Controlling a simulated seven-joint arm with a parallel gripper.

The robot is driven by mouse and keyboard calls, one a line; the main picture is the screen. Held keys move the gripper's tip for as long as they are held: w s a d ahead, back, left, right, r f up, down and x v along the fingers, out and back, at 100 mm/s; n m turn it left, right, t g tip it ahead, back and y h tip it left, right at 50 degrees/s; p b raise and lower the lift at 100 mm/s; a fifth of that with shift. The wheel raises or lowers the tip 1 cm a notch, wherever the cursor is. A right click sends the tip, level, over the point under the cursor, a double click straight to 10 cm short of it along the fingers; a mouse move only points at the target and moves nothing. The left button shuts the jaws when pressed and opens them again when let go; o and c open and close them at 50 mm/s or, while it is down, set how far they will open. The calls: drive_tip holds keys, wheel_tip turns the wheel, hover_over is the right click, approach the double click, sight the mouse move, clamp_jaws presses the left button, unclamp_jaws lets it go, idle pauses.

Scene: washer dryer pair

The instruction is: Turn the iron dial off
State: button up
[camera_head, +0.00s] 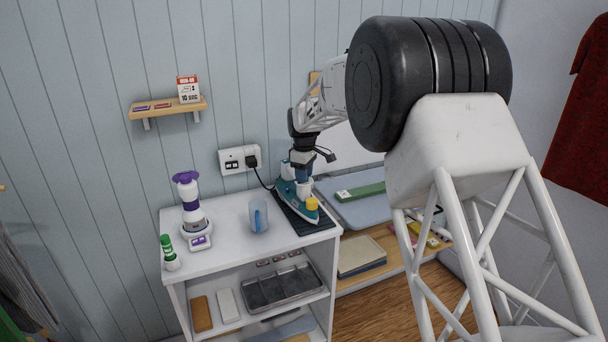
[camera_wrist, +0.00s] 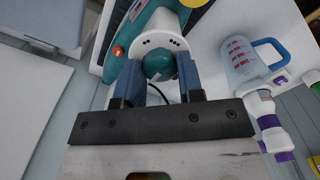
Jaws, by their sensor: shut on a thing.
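The teal and white iron (camera_head: 294,205) lies on a dark mat (camera_head: 313,226) on the white shelf unit, with a yellow part (camera_head: 312,204) near its front end. In the wrist view the iron body (camera_wrist: 150,25) shows a white collar and a small orange button (camera_wrist: 118,51). A round teal dial (camera_wrist: 158,66) sits on the white collar. My gripper (camera_wrist: 160,68) has its blue fingers on either side of the dial, shut on it. The gripper (camera_head: 303,187) comes down on the iron from above in the head view, where the dial is hidden. I cannot read any dial marking.
A clear measuring cup (camera_head: 259,218) with a blue handle stands left of the iron. A cord runs from the wall outlet (camera_head: 238,160) to the iron. A blue ironing board (camera_head: 355,208) is at right.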

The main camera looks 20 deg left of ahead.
drive_tip(key=shift+n, duration=0.4)
drive_tip(key=o, duration=0.9)
drive_tip(key=shift+o, duration=0.2)
drive_tip(key=shift+r, duration=0.1)
drive_tip(key=shift+r, duration=3.85)
drive_tip(key=shift+d, duration=0.1)
